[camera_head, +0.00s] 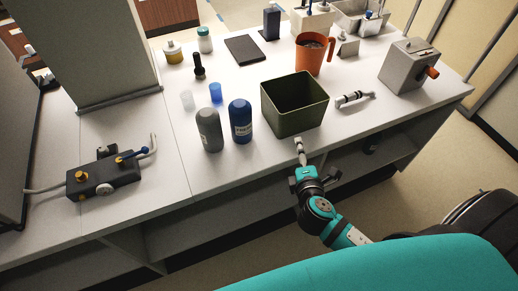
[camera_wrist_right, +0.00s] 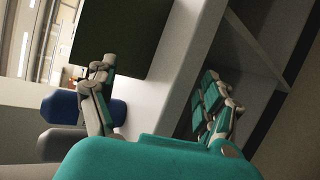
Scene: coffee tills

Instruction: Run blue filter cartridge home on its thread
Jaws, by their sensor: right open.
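The blue filter cartridge (camera_head: 240,122) is a dark blue cylinder with a pale label. It stands upright on the white counter, left of the green bin and right of a grey cylinder (camera_head: 209,130). It also shows at the left of the right wrist view (camera_wrist_right: 62,106), partly hidden by a finger. My right gripper (camera_head: 314,160) is open and empty at the counter's front edge, in front of the bin and apart from the cartridge. Its spread fingers show in the wrist view (camera_wrist_right: 158,100). I cannot make out a thread for the cartridge. My left gripper is out of view.
The green bin (camera_head: 294,118) stands close beside the cartridge. A black valve block (camera_head: 103,182) with a blue lever lies at the left. An orange jug (camera_head: 310,58), a grey crank box (camera_head: 408,66) and small bottles stand farther back. The front counter between block and cylinders is clear.

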